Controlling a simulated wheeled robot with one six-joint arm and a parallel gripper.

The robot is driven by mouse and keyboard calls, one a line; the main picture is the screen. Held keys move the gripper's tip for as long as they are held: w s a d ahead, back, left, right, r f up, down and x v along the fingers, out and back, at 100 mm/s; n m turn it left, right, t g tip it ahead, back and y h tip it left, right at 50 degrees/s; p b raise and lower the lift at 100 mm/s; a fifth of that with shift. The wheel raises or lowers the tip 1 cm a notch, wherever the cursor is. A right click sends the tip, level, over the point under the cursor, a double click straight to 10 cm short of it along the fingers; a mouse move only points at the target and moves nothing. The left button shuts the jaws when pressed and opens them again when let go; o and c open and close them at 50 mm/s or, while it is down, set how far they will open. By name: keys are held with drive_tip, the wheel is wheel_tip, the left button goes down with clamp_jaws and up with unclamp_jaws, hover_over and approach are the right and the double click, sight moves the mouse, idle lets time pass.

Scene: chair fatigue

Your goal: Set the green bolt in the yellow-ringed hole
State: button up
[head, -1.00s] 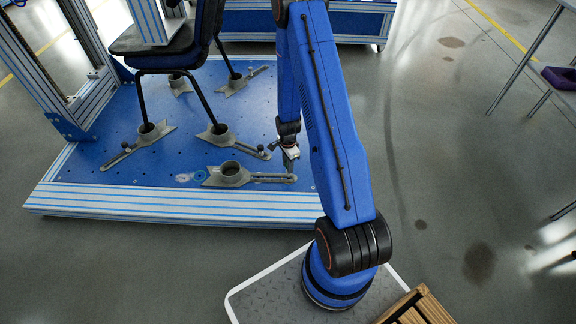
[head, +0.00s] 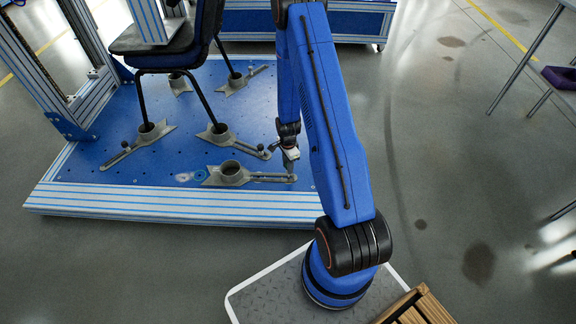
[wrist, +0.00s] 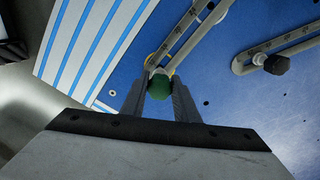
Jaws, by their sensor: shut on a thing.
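The green bolt (wrist: 160,85) is between the two fingertips of my gripper (wrist: 159,95) in the wrist view, and the gripper is shut on it. A bit of yellow ring (wrist: 149,62) shows just behind the bolt, at the end of a slotted grey arm (wrist: 182,38). The bolt covers the hole, so I cannot tell whether its tip is in it. In the head view my gripper (head: 291,168) is low over the right end of the front grey foot clamp (head: 232,174). The bolt cannot be made out there.
The blue perforated plate (head: 110,174) carries several grey foot clamps. A chair (head: 165,50) stands in the other clamps. A neighbouring slotted arm with a dark knob (wrist: 277,64) lies right of the gripper in the wrist view.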

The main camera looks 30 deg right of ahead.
drive_tip(key=shift+f, duration=2.1)
drive_tip(key=o, duration=1.1)
drive_tip(key=shift+c, duration=0.2)
wheel_tip(320, 180, up, 17)
drive_tip(key=shift+r, duration=0.2)
